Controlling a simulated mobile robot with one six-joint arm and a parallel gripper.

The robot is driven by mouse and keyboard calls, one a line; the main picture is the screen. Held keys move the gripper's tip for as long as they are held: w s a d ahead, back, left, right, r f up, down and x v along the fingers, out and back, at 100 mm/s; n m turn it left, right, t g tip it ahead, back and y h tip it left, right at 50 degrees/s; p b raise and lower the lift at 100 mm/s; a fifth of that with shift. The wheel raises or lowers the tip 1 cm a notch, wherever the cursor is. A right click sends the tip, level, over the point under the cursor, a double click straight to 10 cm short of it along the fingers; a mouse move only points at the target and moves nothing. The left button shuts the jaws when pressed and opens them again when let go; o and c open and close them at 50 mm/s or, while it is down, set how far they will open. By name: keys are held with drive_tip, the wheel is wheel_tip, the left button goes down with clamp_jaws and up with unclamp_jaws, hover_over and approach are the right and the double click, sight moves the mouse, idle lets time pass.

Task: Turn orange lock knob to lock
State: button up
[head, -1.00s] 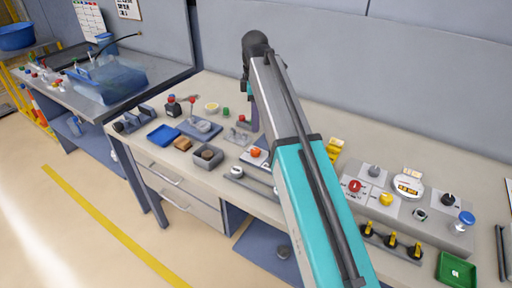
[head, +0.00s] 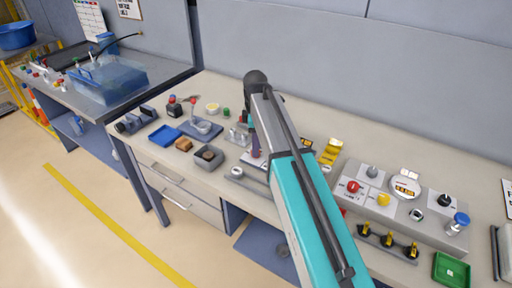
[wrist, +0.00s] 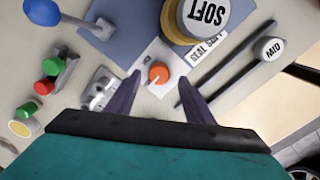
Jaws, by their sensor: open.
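The orange lock knob (wrist: 158,73) sits on a white plate (wrist: 172,57) near the middle of the wrist view. A small pale mark shows on its face, but I cannot read its setting. My gripper (wrist: 160,79) is open, with one dark finger to each side of the knob. No clear contact shows between fingers and knob. In the head view my gripper (head: 256,147) is low over the bench, and the knob is hidden behind it.
Green (wrist: 52,66) and red (wrist: 42,87) knobs stand left. A control panel (head: 400,215) stands right on the bench.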

drive_tip(key=shift+f, duration=1.3)
drive_tip(key=c, duration=1)
drive_tip(key=shift+d, duration=0.15)
drive_tip(key=shift+c, duration=0.2)
